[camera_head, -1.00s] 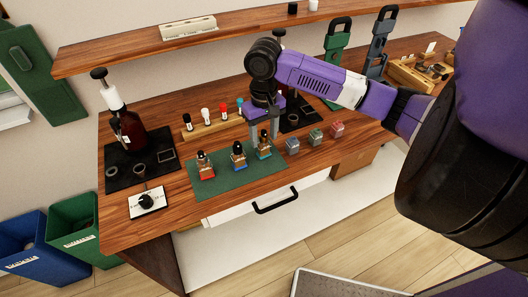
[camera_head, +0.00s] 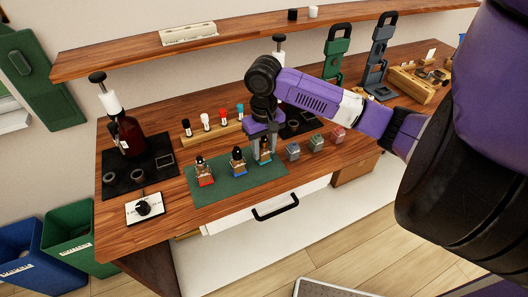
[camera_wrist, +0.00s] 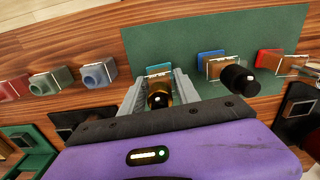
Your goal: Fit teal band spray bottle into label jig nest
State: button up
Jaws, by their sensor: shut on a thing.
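The teal band spray bottle (camera_head: 265,158) stands at the right end of a row of small bottles on the green mat (camera_head: 235,184). My gripper (camera_head: 262,152) comes down over it from above, one finger on either side, shut on it. I cannot tell for certain which fixture is the label jig nest.
The blue-banded bottle (camera_head: 239,165) stands close to the left of my gripper, with the red-banded one (camera_head: 204,174) beyond. A rack of droppers (camera_head: 213,131) stands behind. The shelf (camera_head: 240,38) is above.

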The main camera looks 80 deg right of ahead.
jog(key=shift+r+p, duration=2.2)
jog(key=shift+r, duration=0.3)
